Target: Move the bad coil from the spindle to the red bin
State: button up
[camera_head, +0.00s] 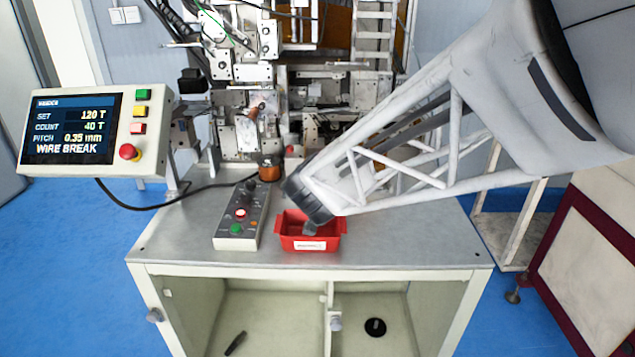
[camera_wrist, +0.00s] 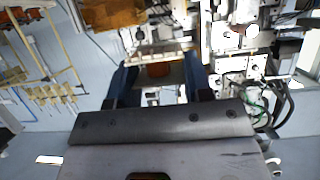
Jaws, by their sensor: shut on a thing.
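My gripper (camera_wrist: 160,75) shows in the wrist view with its two dark blue fingers shut on an orange-copper coil (camera_wrist: 158,70). In the head view my arm reaches in from the right, and the fingers are mostly hidden by its dark end. A copper-brown coil (camera_head: 269,173) shows just left of that end, in front of the winder; I cannot tell for sure that it is the held one. The red bin (camera_head: 313,243) stands on the table below my gripper, with a white label on its front. The spindle area (camera_head: 252,116) is behind and above, partly unclear.
The winder (camera_head: 240,70) fills the back of the table. A button box (camera_head: 240,222) with a black knob stands left of the bin. A screen panel (camera_head: 85,130) at the left reads WIRE BREAK. The table's front right (camera_head: 410,240) is bare.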

jog(key=s+d+f, duration=0.1)
jog(key=s+f, duration=0.2)
jog(key=s, duration=0.4)
jog(key=s+d+f, duration=0.1)
jog(key=s+f, duration=0.2)
jog(key=s, duration=0.4)
jog(key=shift+d, duration=0.35)
jog(key=shift+f, duration=0.1)
jog(key=w+a, duration=0.2)
jog(key=w, duration=0.5)
jog(key=w+a+f, duration=0.1)
jog(key=w+a, duration=0.2)
jog(key=w, duration=0.5)
jog(key=shift+f, duration=0.2)
jog(key=shift+a, duration=0.1)
jog(key=shift+f, duration=1.8)
jog(key=shift+f, duration=0.6)
jog(key=o, duration=0.9)
jog(key=shift+r, duration=0.15)
